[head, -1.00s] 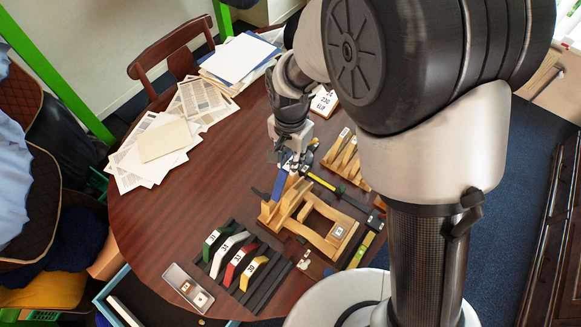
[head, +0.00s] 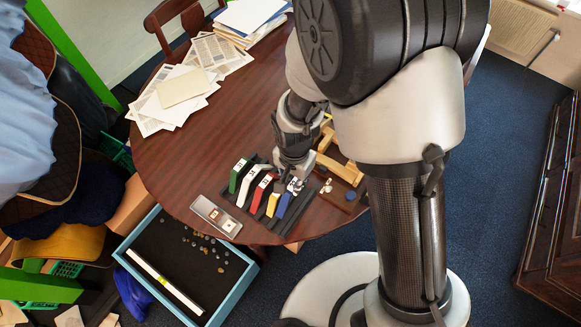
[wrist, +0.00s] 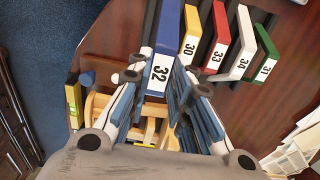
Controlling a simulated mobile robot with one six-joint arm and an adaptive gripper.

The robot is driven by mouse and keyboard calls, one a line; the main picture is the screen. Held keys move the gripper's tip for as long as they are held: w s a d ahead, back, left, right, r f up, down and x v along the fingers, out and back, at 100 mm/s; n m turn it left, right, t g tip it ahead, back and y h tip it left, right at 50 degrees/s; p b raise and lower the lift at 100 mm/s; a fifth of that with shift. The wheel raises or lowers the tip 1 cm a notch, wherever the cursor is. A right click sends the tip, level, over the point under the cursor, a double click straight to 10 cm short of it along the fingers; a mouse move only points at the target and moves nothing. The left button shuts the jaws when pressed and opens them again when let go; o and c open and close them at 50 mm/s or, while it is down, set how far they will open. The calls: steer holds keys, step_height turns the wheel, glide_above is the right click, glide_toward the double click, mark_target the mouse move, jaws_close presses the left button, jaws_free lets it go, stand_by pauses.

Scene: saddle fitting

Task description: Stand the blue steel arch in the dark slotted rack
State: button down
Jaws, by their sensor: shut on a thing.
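The blue steel arch (head: 284,204), marked 32 in the wrist view (wrist: 164,48), stands at the right end of the row of arches in the head view, next to the yellow one. My gripper (head: 293,184) is over its upper end. In the wrist view the fingers (wrist: 160,82) lie on both sides of the arch, shut on it. The dark slotted rack (head: 298,211) lies under the row. Whether the arch's lower edge is fully down in a slot cannot be told.
Yellow (head: 273,205), red (head: 262,191), white (head: 248,184) and green (head: 238,174) arches stand left of the blue one. A wooden frame (head: 340,168) is to the right. A small tray (head: 216,216) lies left of the rack, near the table edge.

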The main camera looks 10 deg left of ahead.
steer(key=shift+s+f, duration=0.5)
steer(key=shift+s, duration=0.05)
steer(key=shift+w+f+b, duration=0.1)
steer(key=shift+f+b, duration=0.65)
steer(key=shift+f, duration=0.05)
steer(key=shift+f+b, duration=0.65)
steer(key=shift+f, duration=0.3)
steer(key=shift+f+b, duration=1.8)
steer(key=shift+f, duration=0.2)
stand_by(0.8)
stand_by(0.7)
steer(key=c, duration=1.4)
jaws_free()
steer(key=shift+o, duration=0.5)
steer(key=o, duration=0.3)
steer(key=shift+o, duration=0.2)
